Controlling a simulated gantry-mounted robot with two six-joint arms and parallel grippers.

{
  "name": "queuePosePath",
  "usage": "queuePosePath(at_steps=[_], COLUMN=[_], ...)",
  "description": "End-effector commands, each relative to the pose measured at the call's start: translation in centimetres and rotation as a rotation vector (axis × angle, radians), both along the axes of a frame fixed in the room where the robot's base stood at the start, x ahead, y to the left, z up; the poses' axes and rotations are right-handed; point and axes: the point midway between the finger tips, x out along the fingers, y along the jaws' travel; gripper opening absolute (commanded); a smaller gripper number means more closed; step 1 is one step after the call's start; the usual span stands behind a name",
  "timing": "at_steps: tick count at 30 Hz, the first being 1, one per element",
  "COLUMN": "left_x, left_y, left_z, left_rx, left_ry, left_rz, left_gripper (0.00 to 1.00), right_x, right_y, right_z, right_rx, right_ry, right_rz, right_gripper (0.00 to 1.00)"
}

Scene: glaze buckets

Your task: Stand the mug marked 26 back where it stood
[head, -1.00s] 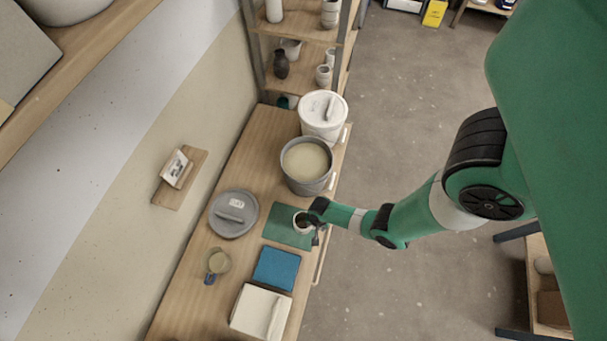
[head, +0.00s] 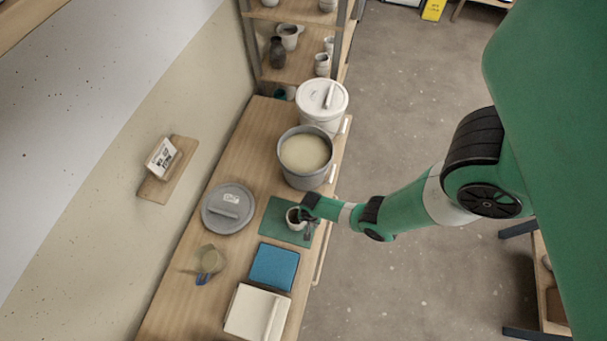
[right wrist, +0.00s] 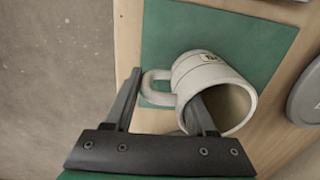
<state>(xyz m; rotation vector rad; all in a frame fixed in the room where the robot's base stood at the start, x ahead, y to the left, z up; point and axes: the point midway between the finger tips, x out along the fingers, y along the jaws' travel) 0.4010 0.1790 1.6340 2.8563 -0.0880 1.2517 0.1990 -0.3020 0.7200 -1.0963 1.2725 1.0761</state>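The pale mug (head: 294,218) is at the green mat (head: 277,229) in the head view, its dark inside showing. The mug also shows in the right wrist view (right wrist: 205,73), handle to the left and mouth toward the lower right. Its small label is too blurred to read. My right gripper (right wrist: 167,85) has its fingers spread, one outside the handle and one across the mouth; I cannot tell whether that finger is inside. The right gripper shows beside the mug in the head view (head: 309,219). My left gripper is not in view.
An open grey bucket (head: 305,182) and a lidded white bucket (head: 322,130) stand behind the mat. A grey lid (head: 212,218) lies left of it.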

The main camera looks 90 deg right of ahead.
Motion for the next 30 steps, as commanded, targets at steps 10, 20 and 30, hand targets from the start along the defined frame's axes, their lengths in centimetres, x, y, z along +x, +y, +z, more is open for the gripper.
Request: queuePosePath(at_steps=[10, 20, 30], left_x=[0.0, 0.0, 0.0], left_y=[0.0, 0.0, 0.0], left_z=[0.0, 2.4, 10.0], left_rx=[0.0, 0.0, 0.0], left_ry=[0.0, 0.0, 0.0], left_rz=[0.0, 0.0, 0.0], left_gripper=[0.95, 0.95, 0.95], right_x=[0.0, 0.0, -0.1], right_y=[0.0, 0.0, 0.0], right_z=[0.0, 2.4, 10.0], right_rx=[0.0, 0.0, 0.0], right_ry=[0.001, 0.0, 0.001], right_rz=[0.0, 0.0, 0.0], right_gripper=[0.85, 0.85, 0.85])
